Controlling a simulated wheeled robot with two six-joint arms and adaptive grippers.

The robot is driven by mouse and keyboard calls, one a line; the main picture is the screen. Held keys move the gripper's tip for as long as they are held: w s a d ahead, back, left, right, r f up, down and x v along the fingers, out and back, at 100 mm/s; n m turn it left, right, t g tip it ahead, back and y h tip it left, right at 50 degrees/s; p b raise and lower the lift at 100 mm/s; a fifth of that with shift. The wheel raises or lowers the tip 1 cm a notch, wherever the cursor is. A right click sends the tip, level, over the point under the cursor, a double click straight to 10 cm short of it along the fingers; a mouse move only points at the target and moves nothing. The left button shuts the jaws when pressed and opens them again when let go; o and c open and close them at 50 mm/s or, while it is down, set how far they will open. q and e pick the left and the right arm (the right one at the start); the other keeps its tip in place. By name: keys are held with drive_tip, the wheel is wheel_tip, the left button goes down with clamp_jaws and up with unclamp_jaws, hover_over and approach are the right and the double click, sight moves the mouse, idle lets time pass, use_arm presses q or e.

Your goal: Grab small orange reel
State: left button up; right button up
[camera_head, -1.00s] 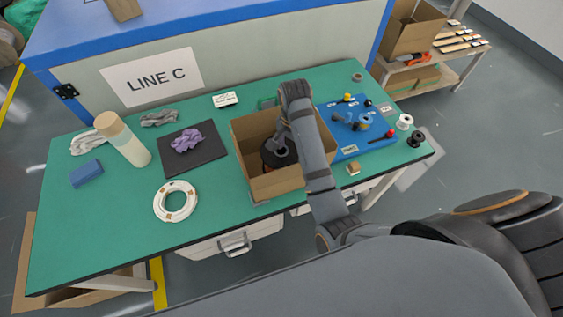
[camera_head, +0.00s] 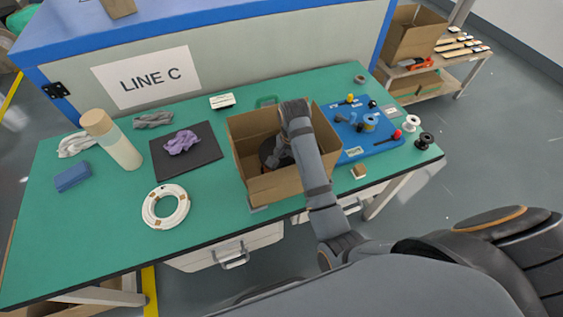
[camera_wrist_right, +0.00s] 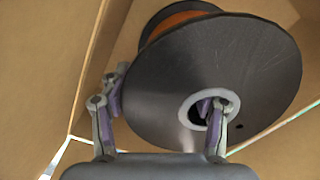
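A reel (camera_wrist_right: 265,75) with dark flanges, orange winding and a pale hub ring stands inside the open cardboard box (camera_head: 290,188) on the green table. In the head view the reel (camera_head: 270,150) is partly hidden by my right arm. My right gripper (camera_wrist_right: 160,110) is at the reel. One finger reaches into the hub hole; the other is at the flange's left edge. The fingers are apart with part of the reel between them; I cannot tell whether they press on it. My left gripper is not in view.
Box walls surround my right gripper. Left of the box are a black mat (camera_head: 205,160) with purple cloth, a white ring (camera_head: 150,215) and a bottle (camera_head: 123,150). Right are a blue board (camera_head: 350,155) with small parts and white and black spools (camera_head: 427,139).

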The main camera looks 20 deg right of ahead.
drive_tip(key=c, duration=1.1)
drive_tip(key=shift+c, duration=0.2)
wheel_tip(320, 180, up, 10)
drive_tip(key=p, duration=0.8)
drive_tip(key=shift+r+p, duration=0.15)
drive_tip(key=shift+p, duration=0.25)
